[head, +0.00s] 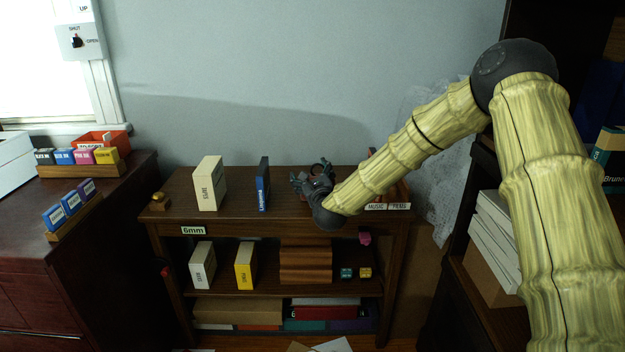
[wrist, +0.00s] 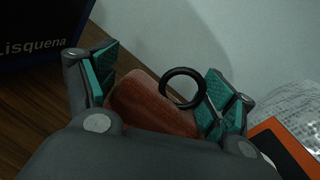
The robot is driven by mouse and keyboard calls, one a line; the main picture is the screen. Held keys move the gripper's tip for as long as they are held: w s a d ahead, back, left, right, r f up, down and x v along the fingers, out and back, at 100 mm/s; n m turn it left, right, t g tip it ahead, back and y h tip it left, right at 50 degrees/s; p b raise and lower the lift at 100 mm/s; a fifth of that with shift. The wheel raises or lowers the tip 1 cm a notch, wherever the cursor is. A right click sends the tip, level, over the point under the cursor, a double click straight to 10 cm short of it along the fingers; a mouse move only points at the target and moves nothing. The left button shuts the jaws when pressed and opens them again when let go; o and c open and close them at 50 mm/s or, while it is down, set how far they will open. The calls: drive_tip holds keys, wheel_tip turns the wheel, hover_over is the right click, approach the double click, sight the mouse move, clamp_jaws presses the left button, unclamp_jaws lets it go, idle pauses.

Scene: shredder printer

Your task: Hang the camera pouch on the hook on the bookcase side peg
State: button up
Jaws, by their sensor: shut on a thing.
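My gripper (head: 314,178) is over the top of the low brown bookcase (head: 230,213), right of the blue book. In the wrist view its teal-padded fingers (wrist: 158,88) are shut on a reddish-brown pouch (wrist: 150,103) with a black ring (wrist: 183,88) standing up at its top right. The pouch is close above or on the wooden top; I cannot tell which. In the head view the gripper and arm hide it. A small red item (head: 166,271) shows at the bookcase's left side; I cannot tell whether it is the hook.
A cream box (head: 208,183) and a blue book (head: 263,184) stand on the top, with a small gold item (head: 160,200) at its left end. Signs and an orange item (wrist: 285,145) are to the right. A dark cabinet (head: 85,235) stands left, with a gap between.

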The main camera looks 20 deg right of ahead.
drive_tip(key=shift+r, duration=0.6)
wheel_tip(320, 180, up, 2)
drive_tip(key=shift+r+p, duration=0.25)
drive_tip(key=shift+p, duration=0.05)
drive_tip(key=s+a, duration=0.2)
drive_tip(key=s, duration=0.3)
drive_tip(key=s+a, duration=0.2)
drive_tip(key=s, duration=0.2)
drive_tip(key=s+a+r, duration=0.1)
drive_tip(key=s+a, duration=0.1)
drive_tip(key=s, duration=0.3)
drive_tip(key=shift+s+a+p, duration=0.3)
drive_tip(key=shift+a+p, duration=0.05)
drive_tip(key=shift+p, duration=0.05)
drive_tip(key=shift+c, duration=0.2)
drive_tip(key=shift+f, duration=0.1)
